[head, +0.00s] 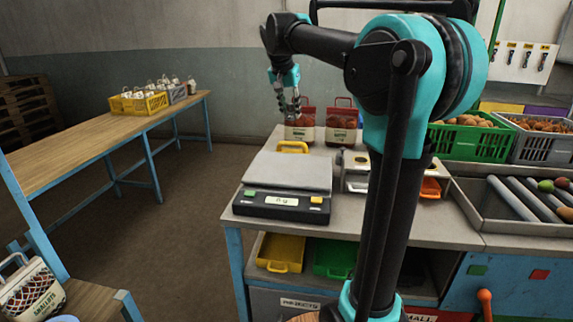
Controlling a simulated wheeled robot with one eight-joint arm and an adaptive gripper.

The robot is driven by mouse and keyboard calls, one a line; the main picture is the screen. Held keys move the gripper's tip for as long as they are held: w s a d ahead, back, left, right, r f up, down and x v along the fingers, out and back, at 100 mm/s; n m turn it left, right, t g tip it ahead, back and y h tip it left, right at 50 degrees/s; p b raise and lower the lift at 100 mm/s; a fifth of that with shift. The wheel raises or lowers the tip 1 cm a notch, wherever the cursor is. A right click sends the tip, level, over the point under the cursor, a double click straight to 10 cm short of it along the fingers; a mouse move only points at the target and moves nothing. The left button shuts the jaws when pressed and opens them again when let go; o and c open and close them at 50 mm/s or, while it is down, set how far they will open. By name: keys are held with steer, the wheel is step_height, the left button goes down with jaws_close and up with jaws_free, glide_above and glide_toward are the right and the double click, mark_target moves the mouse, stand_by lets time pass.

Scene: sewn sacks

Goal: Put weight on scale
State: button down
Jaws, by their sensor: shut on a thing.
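The scale (288,172) stands on the front left of the workbench, with a flat grey plate. Its dark front has a green and a yellow button and a display (281,201) that seems to read 0 g. The plate is bare. My gripper (291,108) is above and behind the scale, pointing down, in front of a red-topped sack (299,130). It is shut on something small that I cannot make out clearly. A metal holder (356,183) with small metal pieces, perhaps weights, stands right of the scale, partly hidden by my arm.
Another red-topped sack (342,125) stands beside the first. A yellow tray (292,147) lies behind the scale. Green (465,140) and grey (541,147) crates and a roller track (520,200) are at right. A wooden table (90,138) is at left, with floor between.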

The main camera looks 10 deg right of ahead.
mark_target(292, 165)
step_height(292, 165, down, 18)
steer(key=shift+r, duration=0.2)
steer(key=shift+f, duration=0.1)
stand_by(0.3)
steer(key=c, duration=1.2)
jaws_free()
steer(key=v, duration=1.2)
steer(key=shift+d, duration=0.1)
